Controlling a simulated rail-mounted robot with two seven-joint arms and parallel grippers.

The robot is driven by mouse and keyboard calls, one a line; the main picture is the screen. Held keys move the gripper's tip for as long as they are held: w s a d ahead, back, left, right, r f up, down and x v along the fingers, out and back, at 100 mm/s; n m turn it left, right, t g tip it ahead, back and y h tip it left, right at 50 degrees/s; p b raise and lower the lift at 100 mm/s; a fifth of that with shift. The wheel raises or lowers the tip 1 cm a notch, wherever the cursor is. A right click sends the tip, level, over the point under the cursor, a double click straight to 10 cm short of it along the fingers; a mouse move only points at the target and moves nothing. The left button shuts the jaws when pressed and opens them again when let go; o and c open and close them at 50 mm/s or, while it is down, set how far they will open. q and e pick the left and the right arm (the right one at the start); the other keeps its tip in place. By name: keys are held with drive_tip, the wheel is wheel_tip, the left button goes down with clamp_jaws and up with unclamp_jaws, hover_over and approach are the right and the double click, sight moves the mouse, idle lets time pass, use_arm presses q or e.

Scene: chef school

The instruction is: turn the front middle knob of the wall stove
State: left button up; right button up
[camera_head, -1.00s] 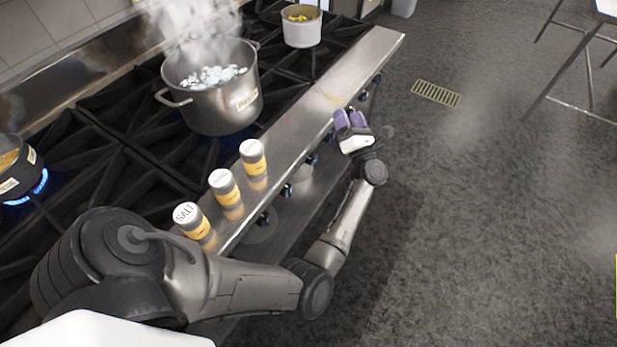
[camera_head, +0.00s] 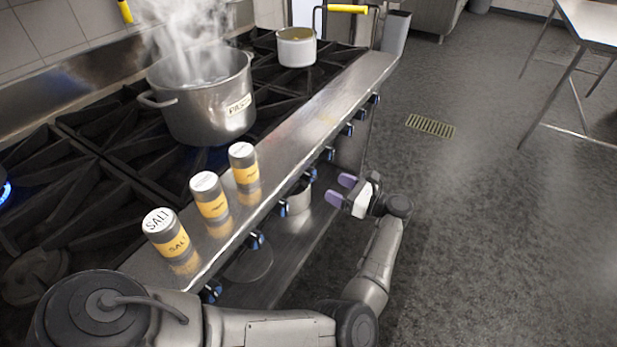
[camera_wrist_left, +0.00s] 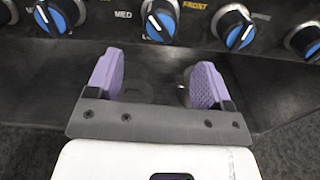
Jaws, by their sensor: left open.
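The stove's front panel has a row of blue-and-black knobs, including one (camera_head: 310,174) near my gripper in the head view. In the left wrist view a knob (camera_wrist_left: 160,20) sits ahead of the gap between my fingers. Another knob (camera_wrist_left: 232,27) is to its right, with part of a "FRONT" label between them. I cannot tell which knob is the front middle one. My left gripper (camera_head: 340,189) is open and empty, with purple fingers pointing at the panel. In the left wrist view the fingers (camera_wrist_left: 157,75) are apart and short of the knobs. My right gripper is out of view.
Three shakers, one marked salt (camera_head: 167,234), stand on the stove's steel front ledge (camera_head: 330,95). A steaming pot (camera_head: 205,110) and a smaller pot (camera_head: 296,48) stand on the burners. A blue flame burns at far left. The floor (camera_head: 480,230) right of the stove is clear.

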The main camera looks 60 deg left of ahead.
sight(315, 178)
use_arm(q)
drive_tip(key=x, duration=1)
drive_tip(key=shift+f+b, duration=0.1)
drive_tip(key=shift+b, duration=0.3)
drive_tip(key=c, duration=0.9)
